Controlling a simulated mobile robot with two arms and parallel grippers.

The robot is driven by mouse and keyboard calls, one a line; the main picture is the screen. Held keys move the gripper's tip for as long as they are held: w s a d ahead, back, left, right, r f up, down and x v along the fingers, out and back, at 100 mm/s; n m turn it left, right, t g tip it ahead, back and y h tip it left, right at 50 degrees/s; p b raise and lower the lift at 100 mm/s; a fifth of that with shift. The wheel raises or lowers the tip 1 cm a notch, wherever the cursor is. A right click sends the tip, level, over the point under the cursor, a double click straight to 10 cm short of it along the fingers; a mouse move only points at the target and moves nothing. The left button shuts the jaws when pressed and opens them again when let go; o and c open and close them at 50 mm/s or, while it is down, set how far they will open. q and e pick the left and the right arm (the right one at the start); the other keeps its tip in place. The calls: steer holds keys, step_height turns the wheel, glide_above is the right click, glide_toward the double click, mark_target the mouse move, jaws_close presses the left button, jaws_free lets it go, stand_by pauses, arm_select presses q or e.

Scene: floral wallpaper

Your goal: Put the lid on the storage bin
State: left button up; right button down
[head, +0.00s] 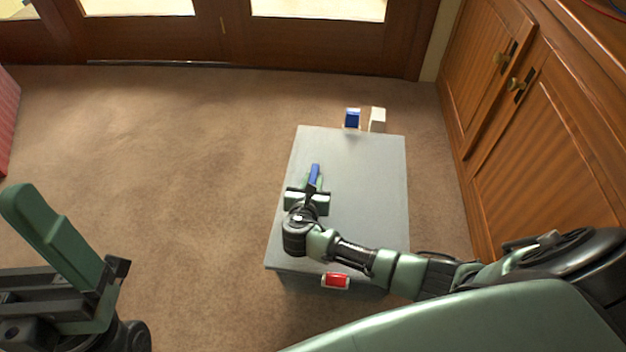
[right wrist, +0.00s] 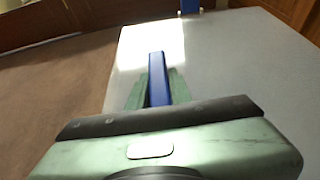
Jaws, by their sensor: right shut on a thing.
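A large light grey slab, the lid (head: 365,190), lies flat over the storage bin (head: 300,281) on the carpet. The bin's darker grey side shows only below the near edge; whether the lid sits flush all round is hidden. My right gripper (head: 313,182) is over the lid's left part, shut on a blue bar (head: 315,172), seemingly its handle. In the right wrist view the blue bar (right wrist: 157,78) is between the green fingers, above the lid's grey surface (right wrist: 225,65). My left gripper (head: 60,245) is at lower left, apart from the bin; its opening is unclear.
A red clip (head: 336,281) is at the bin's near edge, a blue clip (head: 352,118) at the far edge. A whitish block (head: 377,119) is beside the blue clip. Wooden cabinets (head: 545,140) stand close on the right. The carpet (head: 160,150) to the left is clear.

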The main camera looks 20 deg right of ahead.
steer(key=c, duration=1.2)
jaws_free()
